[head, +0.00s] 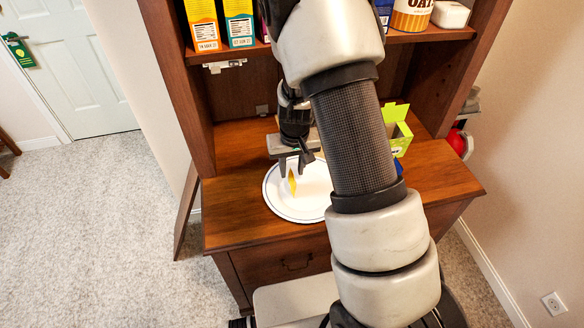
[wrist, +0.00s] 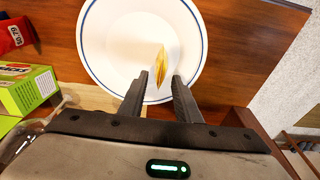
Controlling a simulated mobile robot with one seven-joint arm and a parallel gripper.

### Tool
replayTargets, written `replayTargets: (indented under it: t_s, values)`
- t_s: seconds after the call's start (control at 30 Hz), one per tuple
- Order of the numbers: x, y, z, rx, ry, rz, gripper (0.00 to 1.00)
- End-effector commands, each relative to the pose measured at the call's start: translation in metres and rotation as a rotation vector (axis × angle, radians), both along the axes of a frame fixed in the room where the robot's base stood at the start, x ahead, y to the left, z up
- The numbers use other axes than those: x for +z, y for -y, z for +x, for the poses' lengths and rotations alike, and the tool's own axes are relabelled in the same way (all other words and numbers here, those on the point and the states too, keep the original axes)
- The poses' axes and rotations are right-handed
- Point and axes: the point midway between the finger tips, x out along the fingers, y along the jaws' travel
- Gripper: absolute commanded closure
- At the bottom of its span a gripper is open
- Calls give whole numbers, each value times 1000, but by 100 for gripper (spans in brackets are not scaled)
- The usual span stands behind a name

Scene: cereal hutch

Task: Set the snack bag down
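The snack bag (wrist: 158,76), white with a yellow patch, stands edge-on between the fingertips of my gripper (wrist: 160,84) in the wrist view. In the head view the bag's yellow part (head: 292,184) shows just below my gripper (head: 294,166), over the white plate (head: 275,206). The fingers are closed to the bag's narrow width and appear to grip it. The blue-rimmed plate (wrist: 96,62) lies beneath it on the wooden desktop. I cannot tell whether the bag's lower edge touches the plate.
An open green box (head: 398,135) stands right of the plate. A red packet (wrist: 14,36) lies near the green box (wrist: 32,90) in the wrist view. Shelves above hold cartons (head: 239,22) and an oats canister (head: 411,15). The desktop's left part (head: 232,225) is bare.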

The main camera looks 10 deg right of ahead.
Motion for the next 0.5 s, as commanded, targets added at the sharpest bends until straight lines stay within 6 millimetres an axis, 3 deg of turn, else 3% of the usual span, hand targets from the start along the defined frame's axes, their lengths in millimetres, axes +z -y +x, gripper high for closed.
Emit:
replayTargets:
  t_s: [0.27, 0.5]
  values:
    - [4, 0, 0, 0, 1, 0, 70]
    - [44, -1, -6, 2, 5, 1, 70]
